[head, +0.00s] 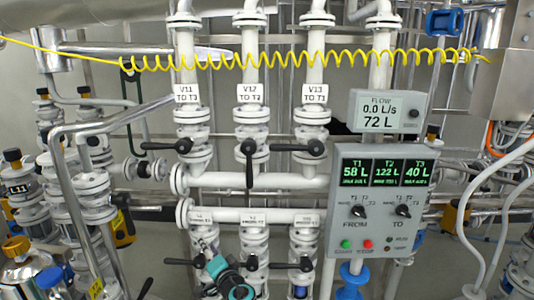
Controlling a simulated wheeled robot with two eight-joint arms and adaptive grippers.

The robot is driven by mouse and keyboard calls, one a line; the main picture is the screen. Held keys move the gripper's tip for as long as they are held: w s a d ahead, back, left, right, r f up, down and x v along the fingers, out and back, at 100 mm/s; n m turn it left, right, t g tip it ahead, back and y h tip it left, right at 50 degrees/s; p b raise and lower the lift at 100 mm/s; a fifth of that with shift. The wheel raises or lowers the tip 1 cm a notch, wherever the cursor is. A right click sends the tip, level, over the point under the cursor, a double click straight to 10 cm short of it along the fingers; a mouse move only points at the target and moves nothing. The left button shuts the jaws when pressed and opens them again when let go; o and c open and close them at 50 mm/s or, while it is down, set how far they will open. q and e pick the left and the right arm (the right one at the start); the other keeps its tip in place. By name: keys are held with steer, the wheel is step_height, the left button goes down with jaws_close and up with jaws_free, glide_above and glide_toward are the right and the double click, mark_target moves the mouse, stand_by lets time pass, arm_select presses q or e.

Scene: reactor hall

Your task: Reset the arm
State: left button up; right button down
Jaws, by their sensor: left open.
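My left gripper (204,242) is at the lower middle, in front of the lower pipes. It is small in the picture, open, and nothing shows between its fingers. A teal ring on my arm shows just below it. I cannot tell whether the gripper touches the valve pipe behind it. My right gripper is not in view.
Valves V11 (182,146), V12 (249,150) and V13 (314,148) have black handles; V12's points down, the others sideways. Lower handles (293,266) stick out near my gripper. The control panel (380,250) and flow display (390,112), reading 0.0 L/s and 72 L, stand right. A yellow coiled hose (225,62) crosses above.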

arm_select(q)
steer(key=s+a+f+n+g+h, duration=0.1)
steer(key=s+a+n+g, duration=0.15)
steer(key=s, duration=0.45)
steer(key=s+a+f+n+g+h, duration=0.1)
steer(key=s+a+g, duration=0.25)
steer(key=s, duration=0.45)
steer(key=s+d+f+n+g+h, duration=0.1)
steer(key=s+d+f+h, duration=0.1)
steer(key=s, duration=0.7)
steer(key=s+d+f+n+h, duration=0.1)
steer(key=s+d+f+h, duration=0.2)
steer(key=s, duration=0.6)
steer(key=shift+d+f+g+h, duration=0.4)
steer(key=shift+d+h, duration=0.3)
steer(key=shift+h, duration=0.2)
steer(key=shift+r, duration=0.1)
